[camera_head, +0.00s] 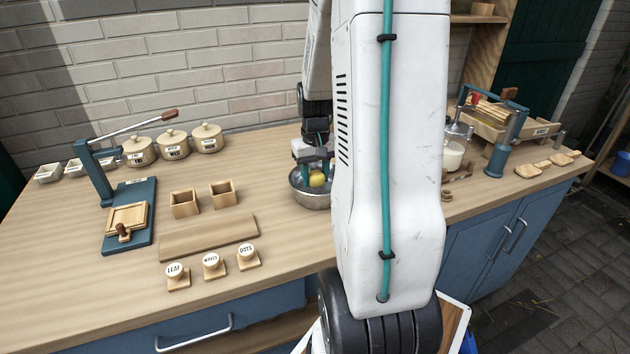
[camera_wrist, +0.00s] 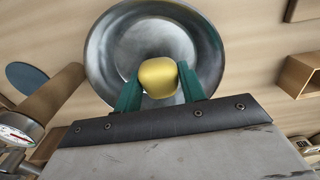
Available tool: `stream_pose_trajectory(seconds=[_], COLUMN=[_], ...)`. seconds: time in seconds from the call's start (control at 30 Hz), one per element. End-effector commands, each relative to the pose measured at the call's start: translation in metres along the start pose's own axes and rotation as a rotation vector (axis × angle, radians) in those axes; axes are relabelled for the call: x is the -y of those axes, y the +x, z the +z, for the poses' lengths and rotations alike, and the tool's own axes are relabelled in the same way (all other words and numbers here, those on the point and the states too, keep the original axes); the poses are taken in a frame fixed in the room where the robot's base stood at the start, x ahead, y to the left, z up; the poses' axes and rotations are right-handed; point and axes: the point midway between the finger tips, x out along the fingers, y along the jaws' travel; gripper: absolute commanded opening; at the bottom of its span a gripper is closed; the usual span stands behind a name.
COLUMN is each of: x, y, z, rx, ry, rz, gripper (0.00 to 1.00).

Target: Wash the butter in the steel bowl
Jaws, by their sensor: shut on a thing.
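The steel bowl (camera_head: 312,199) stands on the wooden counter, partly hidden behind my white arm. It also shows in the wrist view (camera_wrist: 104,60). The butter (camera_head: 317,178) is a yellow lump, held between the two green fingers of my gripper (camera_wrist: 158,84). In the wrist view the butter (camera_wrist: 158,75) is over the bowl's inside. My gripper is shut on it and points down into the bowl. I cannot tell whether the butter touches the bowl's bottom, or whether there is water in the bowl.
Left of the bowl are two small wooden boxes (camera_head: 184,203), a wooden board (camera_head: 208,238) and several labelled stamps (camera_head: 212,265). A blue lever press (camera_head: 130,215) and lidded crocks (camera_head: 172,144) stand further left. Right of my arm are a glass jar (camera_head: 453,155) and another blue press (camera_head: 503,145).

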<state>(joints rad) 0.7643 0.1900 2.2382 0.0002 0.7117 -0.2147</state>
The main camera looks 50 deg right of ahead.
Motion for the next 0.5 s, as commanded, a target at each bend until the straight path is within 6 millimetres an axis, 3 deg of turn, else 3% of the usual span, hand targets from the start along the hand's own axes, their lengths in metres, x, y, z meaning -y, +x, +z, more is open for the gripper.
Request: stream_pose_trajectory(seconds=[0.5], x=[0.000], y=[-0.037], z=[0.000], rx=[-0.001], ry=[0.000], rz=[0.000], gripper=[0.18])
